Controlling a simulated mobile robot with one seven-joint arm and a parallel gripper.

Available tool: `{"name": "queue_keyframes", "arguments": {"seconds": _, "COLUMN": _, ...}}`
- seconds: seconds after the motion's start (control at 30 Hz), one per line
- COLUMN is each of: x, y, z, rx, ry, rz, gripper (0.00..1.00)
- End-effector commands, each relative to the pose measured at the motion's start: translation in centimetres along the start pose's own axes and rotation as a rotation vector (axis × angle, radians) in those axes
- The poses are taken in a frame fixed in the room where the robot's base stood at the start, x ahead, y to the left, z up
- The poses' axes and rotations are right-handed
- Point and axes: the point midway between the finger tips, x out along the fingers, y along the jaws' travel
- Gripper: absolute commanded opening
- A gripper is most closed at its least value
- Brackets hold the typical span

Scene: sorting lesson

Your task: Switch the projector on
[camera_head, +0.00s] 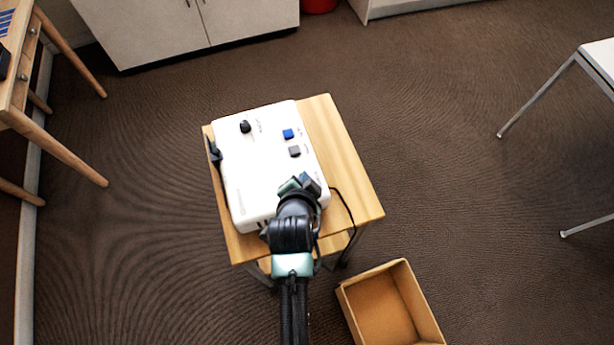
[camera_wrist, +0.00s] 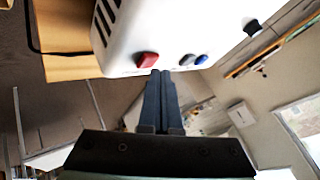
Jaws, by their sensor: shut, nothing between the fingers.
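The white projector (camera_head: 262,170) lies on a small wooden table, and its white casing fills the top of the wrist view (camera_wrist: 190,30). Its top carries a black knob (camera_head: 245,126), a blue button (camera_head: 288,133) and a grey button (camera_head: 294,151). In the wrist view a red button (camera_wrist: 147,60) shows beside the grey button (camera_wrist: 187,60) and the blue one (camera_wrist: 201,59). My gripper (camera_head: 300,184) is shut and empty over the projector's near right part. Its fingertips (camera_wrist: 161,72) appear close to the red button; I cannot tell whether they touch. The red button is hidden in the head view.
The wooden table (camera_head: 345,165) has a bare strip right of the projector. A black cable (camera_head: 345,208) runs down its right side. An open cardboard box (camera_head: 375,308) stands on the floor at lower right. A desk (camera_head: 22,75) stands left and a white cabinet (camera_head: 185,25) behind.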

Motion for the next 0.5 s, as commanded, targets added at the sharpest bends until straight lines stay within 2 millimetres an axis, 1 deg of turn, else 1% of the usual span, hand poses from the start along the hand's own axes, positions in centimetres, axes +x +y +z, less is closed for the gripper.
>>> {"name": "queue_keyframes", "arguments": {"seconds": 0.03, "x": -0.34, "y": -0.23, "z": -0.23, "rx": 0.000, "ry": 0.000, "rz": 0.000, "gripper": 0.00}}
{"name": "queue_keyframes", "arguments": {"seconds": 0.37, "x": -0.35, "y": -0.24, "z": -0.24, "rx": 0.000, "ry": 0.000, "rz": 0.000, "gripper": 0.00}}
{"name": "queue_keyframes", "arguments": {"seconds": 0.5, "x": -0.93, "y": -0.68, "z": -0.67, "rx": 0.000, "ry": 0.000, "rz": -0.001, "gripper": 0.00}}
